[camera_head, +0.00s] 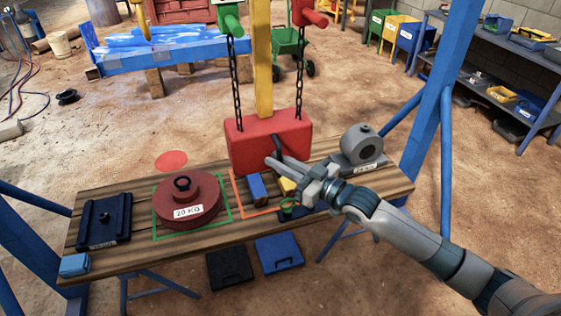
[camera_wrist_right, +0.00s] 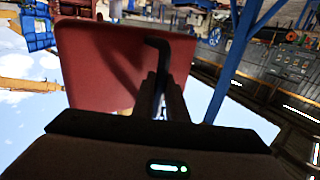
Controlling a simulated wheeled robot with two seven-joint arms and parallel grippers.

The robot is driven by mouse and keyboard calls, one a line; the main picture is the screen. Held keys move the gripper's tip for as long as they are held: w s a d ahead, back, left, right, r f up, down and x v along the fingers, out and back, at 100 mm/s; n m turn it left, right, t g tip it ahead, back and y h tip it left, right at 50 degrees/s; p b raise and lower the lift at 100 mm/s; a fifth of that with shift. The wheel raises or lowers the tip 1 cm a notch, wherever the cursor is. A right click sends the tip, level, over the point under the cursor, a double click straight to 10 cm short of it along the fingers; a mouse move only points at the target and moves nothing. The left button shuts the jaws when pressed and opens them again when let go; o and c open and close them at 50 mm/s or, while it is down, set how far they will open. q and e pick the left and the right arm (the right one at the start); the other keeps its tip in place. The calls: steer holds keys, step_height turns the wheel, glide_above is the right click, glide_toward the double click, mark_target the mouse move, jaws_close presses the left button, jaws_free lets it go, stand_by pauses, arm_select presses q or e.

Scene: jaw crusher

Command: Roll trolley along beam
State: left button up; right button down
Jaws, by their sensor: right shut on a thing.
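A red block (camera_head: 262,141) hangs between two dark chains (camera_head: 235,75) above a plank workbench; I cannot tell whether it is the trolley or a body hung from it. A dark bent handle (camera_head: 277,145) sticks out of its front. My right gripper (camera_head: 279,163) reaches in from the right and is shut on this handle. The right wrist view shows the handle (camera_wrist_right: 160,60) between the two fingertips (camera_wrist_right: 162,88), with the red block (camera_wrist_right: 100,70) just beyond. No overhead beam can be made out for certain. My left gripper is not in view.
A yellow post (camera_head: 262,60) rises above the block. A blue frame leg (camera_head: 430,110) stands at right, close to my right arm.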

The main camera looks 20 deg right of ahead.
steer(key=shift+a, duration=0.2)
steer(key=c, duration=2)
jaws_free()
steer(key=shift+c, duration=0.2)
steer(key=shift+s, duration=0.1)
steer(key=b+v, duration=0.5)
steer(key=v, duration=1.2)
